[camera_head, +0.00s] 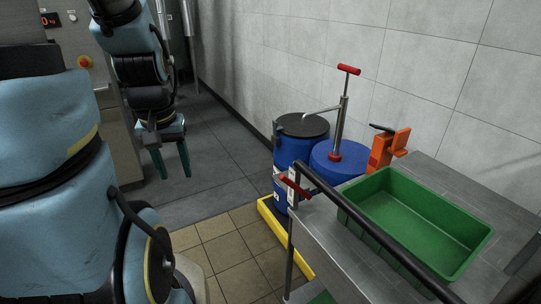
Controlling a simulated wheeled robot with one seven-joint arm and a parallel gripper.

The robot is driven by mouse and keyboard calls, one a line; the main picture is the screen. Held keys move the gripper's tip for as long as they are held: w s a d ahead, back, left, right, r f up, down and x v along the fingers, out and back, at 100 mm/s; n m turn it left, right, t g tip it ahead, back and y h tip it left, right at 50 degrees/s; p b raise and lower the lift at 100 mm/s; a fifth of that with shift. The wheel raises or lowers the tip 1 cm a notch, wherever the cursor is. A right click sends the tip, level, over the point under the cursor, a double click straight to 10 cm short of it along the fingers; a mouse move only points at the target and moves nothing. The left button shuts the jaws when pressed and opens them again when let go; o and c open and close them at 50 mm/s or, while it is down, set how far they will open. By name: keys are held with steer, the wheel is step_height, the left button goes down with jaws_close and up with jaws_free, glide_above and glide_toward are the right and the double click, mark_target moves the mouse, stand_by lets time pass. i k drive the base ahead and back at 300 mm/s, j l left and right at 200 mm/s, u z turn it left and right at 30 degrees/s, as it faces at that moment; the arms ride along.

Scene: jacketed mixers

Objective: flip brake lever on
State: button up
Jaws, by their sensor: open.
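A red lever (295,187), which looks like the brake lever, sticks out at the near-left corner of a grey metal cart (345,260), by the black push handle (375,232). It slants down to the right, and a small pale plate with markings sits by it. I cannot tell from this view which position counts as on. My gripper (174,176) hangs at the upper left with its two teal fingers pointing down and apart. It is open and empty, well left of the lever and apart from it.
A green tray (442,247) and an orange tool (382,150) are on the cart. Blue drums (291,155) stand behind it on a yellow-edged pallet (268,214), one with a red-handled pump (342,105). A steel machine panel (92,42) is at left. Floor between is clear.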

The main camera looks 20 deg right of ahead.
mark_target(282, 178)
steer(key=i+j+z, duration=0.1)
steer(key=i+z, duration=0.25)
steer(key=i, duration=0.2)
steer(key=i+j+z, duration=0.3)
steer(key=i, duration=0.2)
steer(key=i+j+z, duration=0.35)
steer(key=i, duration=0.15)
steer(key=i+j+z, duration=0.65)
steer(key=z, duration=0.15)
steer(key=j, duration=0.1)
